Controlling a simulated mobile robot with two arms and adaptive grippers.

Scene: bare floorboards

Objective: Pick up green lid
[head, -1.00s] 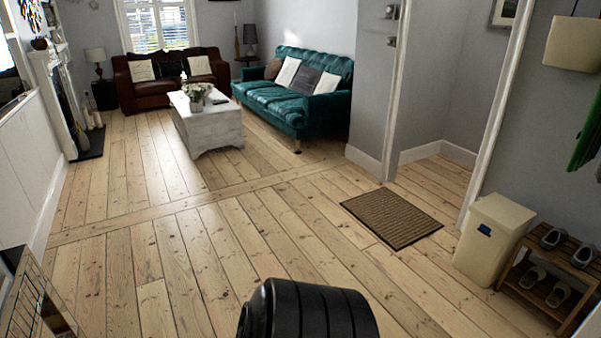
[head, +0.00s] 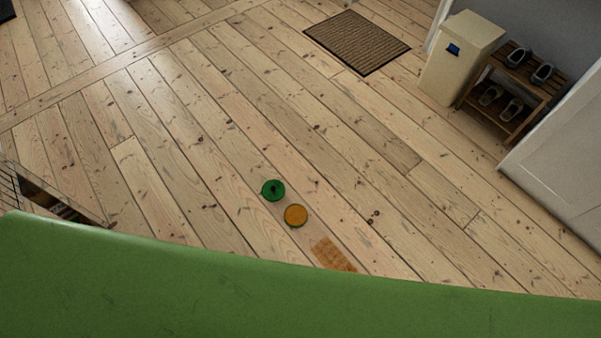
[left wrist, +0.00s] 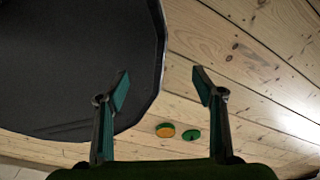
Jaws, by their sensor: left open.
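The green lid (head: 273,190), a small round disc with a dark knob, lies on the floorboards in the head view. Right beside it is a round green-rimmed thing with an orange top (head: 295,215). In the left wrist view the green lid (left wrist: 191,135) and the orange-topped thing (left wrist: 165,131) show small and far off, between the fingers' lower parts. My left gripper (left wrist: 160,86) is open and empty, well apart from both. Neither gripper shows in the head view.
A brown patterned patch (head: 333,254) lies on the floor near the orange-topped thing. A doormat (head: 357,42), a cream bin (head: 460,58) and a shoe rack (head: 512,90) stand farther off at the right. A wire-like rack (head: 45,200) is at the left.

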